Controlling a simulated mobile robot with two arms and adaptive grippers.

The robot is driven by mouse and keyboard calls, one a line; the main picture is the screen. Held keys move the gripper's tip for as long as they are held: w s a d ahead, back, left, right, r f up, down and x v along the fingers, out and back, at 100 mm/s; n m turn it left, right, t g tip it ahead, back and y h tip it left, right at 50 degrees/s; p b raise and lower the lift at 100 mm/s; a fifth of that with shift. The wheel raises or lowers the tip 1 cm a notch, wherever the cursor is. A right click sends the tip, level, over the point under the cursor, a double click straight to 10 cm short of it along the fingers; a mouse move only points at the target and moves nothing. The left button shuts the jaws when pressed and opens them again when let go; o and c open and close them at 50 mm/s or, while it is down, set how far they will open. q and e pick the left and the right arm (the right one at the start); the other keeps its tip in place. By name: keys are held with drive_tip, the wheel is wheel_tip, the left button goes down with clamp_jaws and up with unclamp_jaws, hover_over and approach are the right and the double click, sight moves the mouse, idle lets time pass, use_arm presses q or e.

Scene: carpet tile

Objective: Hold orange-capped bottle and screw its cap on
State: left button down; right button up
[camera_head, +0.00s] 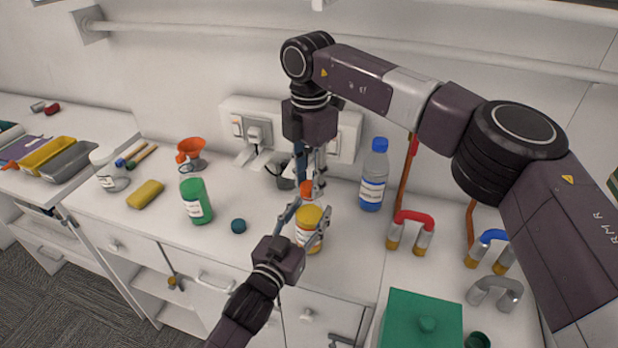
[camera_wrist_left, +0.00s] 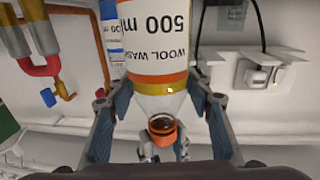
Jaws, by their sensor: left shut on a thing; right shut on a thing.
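The bottle (camera_head: 306,241), with a yellow-orange upper part and a white label, stands upright near the counter's front edge. In the left wrist view the bottle (camera_wrist_left: 168,62) appears upside down, labelled "WOOL WASH 500 ml". My left gripper (camera_head: 307,224) is shut around its upper body, one finger on each side. The orange cap (camera_head: 306,188) is just above the bottle's top, between the fingertips of my right gripper (camera_head: 312,187), which reaches down from above. The left wrist view shows the cap (camera_wrist_left: 163,133) by the neck end, its dark opening visible. I cannot tell whether cap and neck touch.
A blue bottle (camera_head: 374,176) and red-topped pipe (camera_head: 412,217) stand to the right, a green box (camera_head: 421,322) at front right. A green bottle (camera_head: 196,201), dark teal cap (camera_head: 238,226), yellow sponge (camera_head: 145,194) and orange funnel (camera_head: 192,152) are to the left.

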drive_tip(key=m, duration=0.6)
drive_tip(key=shift+m, duration=0.3)
drive_tip(key=m, duration=0.6)
drive_tip(key=shift+w, duration=0.1)
drive_tip(key=o, duration=0.7)
drive_tip(key=shift+r, duration=0.1)
drive_tip(key=shift+r, duration=2.2)
drive_tip(key=shift+c, duration=0.3)
